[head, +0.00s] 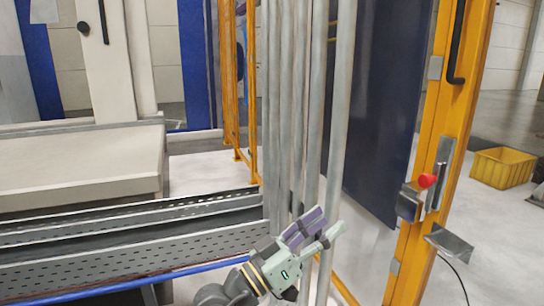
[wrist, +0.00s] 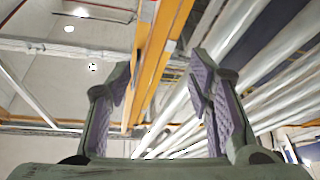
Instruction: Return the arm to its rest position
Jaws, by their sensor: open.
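My gripper (head: 318,232) is at the lower middle of the head view, in front of the lower part of the grey vertical pipes (head: 300,110). It points up and to the right. In the wrist view my gripper (wrist: 160,90) shows its two purple-padded fingers wide apart, with nothing between them. My forearm comes in from the bottom edge of the head view. I cannot tell whether the gripper touches the pipes.
Perforated grey cable trays (head: 130,255) lie at the lower left. An orange frame post (head: 440,150) with a red knob (head: 427,181) stands at the right, beside a dark blue panel (head: 380,110). A yellow crate (head: 502,168) sits on the floor far right.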

